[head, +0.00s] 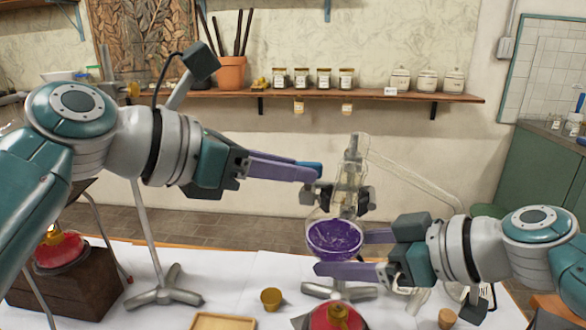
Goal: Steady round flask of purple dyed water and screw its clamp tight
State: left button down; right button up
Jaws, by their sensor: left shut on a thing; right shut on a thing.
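The round flask (335,240) holds purple water in its lower bulb. It stands upright over the table, with glassware rising above its neck. A dark clamp (364,203) grips around the neck. My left gripper (314,173) comes in from the left and is shut at the left side of the clamp. Its fingertips hide the screw they hold. My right gripper (345,254) comes in from the right and is shut on the flask, one finger behind the bulb's right side and the other low in front of it.
A red heating mantle (336,318) is at the front, below the flask. A metal stand (165,292), a small yellow cup (271,298), a wooden tray (222,322) and a cork (446,318) are on the white table. A glass tube (410,180) slopes down to the right above my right arm.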

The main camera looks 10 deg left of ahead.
pick_arm(q)
jog(key=shift+s+d+r, duration=0.15)
jog(key=shift+d, duration=0.35)
jog(key=c, duration=0.8)
grip_release()
jog(key=shift+d, duration=0.1)
jog(key=o, duration=0.4)
jog(key=shift+a, duration=0.2)
jog(key=v, duration=1.2)
